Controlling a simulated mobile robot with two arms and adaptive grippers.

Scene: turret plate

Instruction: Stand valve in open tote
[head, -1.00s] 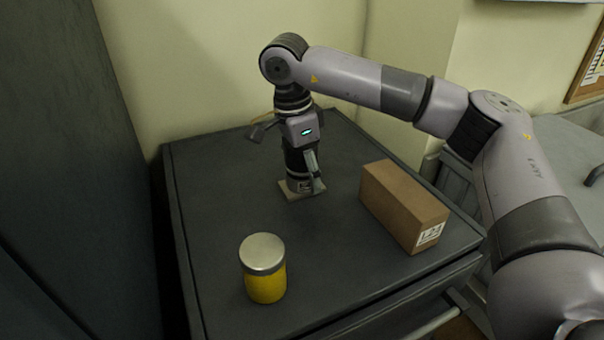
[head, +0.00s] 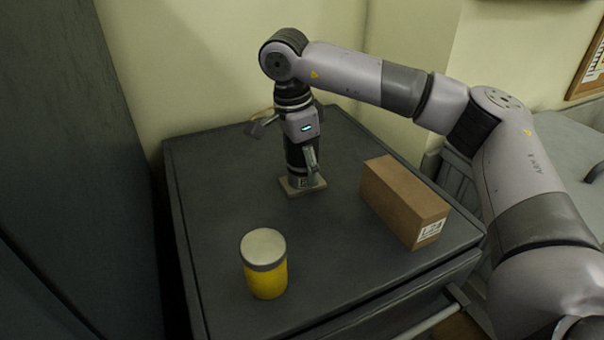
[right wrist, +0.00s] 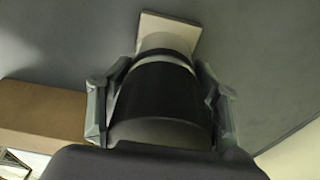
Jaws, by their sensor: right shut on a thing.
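A dark cylindrical piece with a pale band, which looks like the valve, ends in a beige square plate (head: 303,187) on or just above the dark cabinet top. In the right wrist view the dark cylinder (right wrist: 160,92) stands between the two fingers, with the plate (right wrist: 170,28) beyond it. My right gripper (head: 300,160) points down from above and is shut on this piece, which looks upright. Whether the plate touches the cabinet top is hard to tell. No open tote shows in these views. My left gripper is not in view.
A brown cardboard box (head: 403,202) lies to the right of the held piece. A yellow jar with a grey lid (head: 264,266) stands nearer, to the left. The dark cabinet top (head: 220,215) is clear at the left. A tall dark panel (head: 70,140) rises at far left.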

